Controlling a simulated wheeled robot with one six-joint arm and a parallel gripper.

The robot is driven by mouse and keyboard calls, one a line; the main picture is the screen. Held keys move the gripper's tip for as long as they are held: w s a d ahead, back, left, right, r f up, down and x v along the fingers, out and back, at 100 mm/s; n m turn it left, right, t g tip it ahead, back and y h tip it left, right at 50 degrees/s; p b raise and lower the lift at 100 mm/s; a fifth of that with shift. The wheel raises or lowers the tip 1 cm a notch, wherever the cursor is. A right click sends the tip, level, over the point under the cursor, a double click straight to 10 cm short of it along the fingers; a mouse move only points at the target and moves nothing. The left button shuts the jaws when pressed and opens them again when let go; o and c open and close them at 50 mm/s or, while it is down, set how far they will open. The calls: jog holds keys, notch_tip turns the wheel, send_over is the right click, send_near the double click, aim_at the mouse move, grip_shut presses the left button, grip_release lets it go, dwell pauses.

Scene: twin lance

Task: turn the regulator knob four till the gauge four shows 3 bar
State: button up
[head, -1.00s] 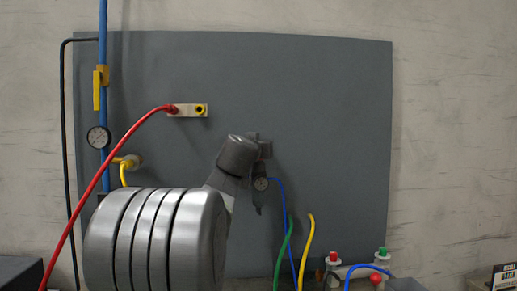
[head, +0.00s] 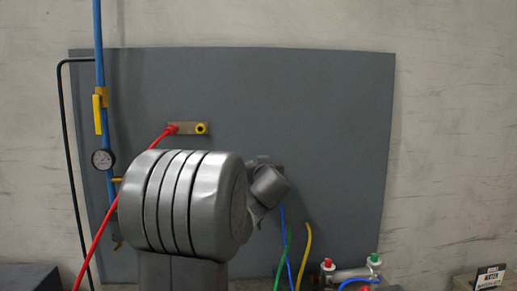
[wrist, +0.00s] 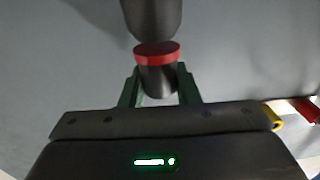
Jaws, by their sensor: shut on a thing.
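In the wrist view, a dark round regulator knob (wrist: 157,82) with a red ring lies between the green fingers of my gripper (wrist: 158,72). The fingers are shut on its two sides. A dark regulator body (wrist: 152,15) continues beyond the red ring. In the head view my arm's wrist stands in front of the grey panel and hides the knob and gripper. No gauge face shows near the knob in either view now, so gauge four cannot be read.
On the grey panel (head: 330,130), a dial gauge (head: 103,159) sits on the blue pipe (head: 98,40) at left, below a yellow valve handle (head: 97,115). A red hose (head: 103,225) runs behind my arm. Green (head: 283,262) and yellow (head: 304,255) hoses stand below my wrist.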

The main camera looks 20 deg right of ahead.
jog(key=shift+r+n+y+p, duration=0.15)
jog(key=shift+n+y+p, duration=0.45)
jog(key=shift+p, duration=0.9)
jog(key=shift+r+n+y+p, duration=0.15)
jog(key=shift+n+y+p, duration=0.15)
jog(key=shift+y+p, duration=0.85)
jog(key=shift+n+y+p, duration=0.35)
jog(key=shift+n+p, duration=0.05)
jog(key=shift+p, duration=0.8)
jog(key=shift+f+n+y+p, duration=0.2)
jog(key=shift+n+y+p, duration=0.35)
jog(key=shift+y, duration=0.35)
jog(key=shift+f+n+y, duration=0.1)
jog(key=shift+n+y, duration=0.35)
jog(key=shift+y, duration=0.15)
jog(key=o, duration=1)
jog(key=shift+c, duration=0.2)
